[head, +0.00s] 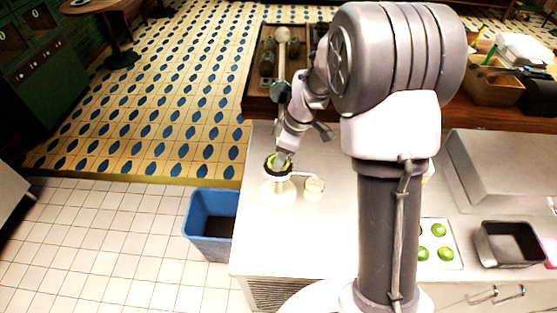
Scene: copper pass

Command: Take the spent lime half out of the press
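The press stands near the left end of the counter, with a pale round base (278,193) and a dark cup. Its lever rises behind, with a round knob (283,34) at the top. A green lime half (272,161) shows in the cup, partly hidden by my gripper (281,160). My gripper points down into the cup, with its tips at the lime. The fingers are too small and overlapped to tell whether they are open or shut on it.
A small glass (314,188) stands right of the press. A blue bin (211,212) is on the floor left of the counter. A white tray (455,262) with several green limes and a dark metal pan (482,242) are at the right. Wooden trays line the back.

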